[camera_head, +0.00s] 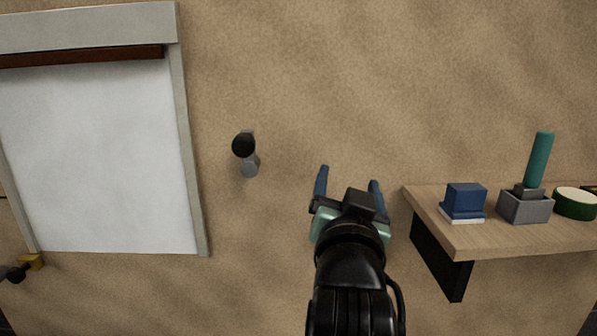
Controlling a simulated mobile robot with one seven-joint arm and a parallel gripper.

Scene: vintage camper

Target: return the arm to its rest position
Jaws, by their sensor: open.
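My gripper (349,187) is at the end of my black arm, which reaches up from the bottom of the head view. Its two blue fingers are spread apart, with nothing visible between them. It is in front of the tan wall (290,80), left of a wooden shelf (480,239). The palm side and the gap to the wall cannot be judged well from this view.
A dark round knob on a grey stem (247,155) sticks out of the wall left of my gripper. The shelf bears a blue block (465,200), a grey holder (526,208) with a teal cylinder (539,160), and a green round tin (575,203). A white framed panel (100,150) is at left.

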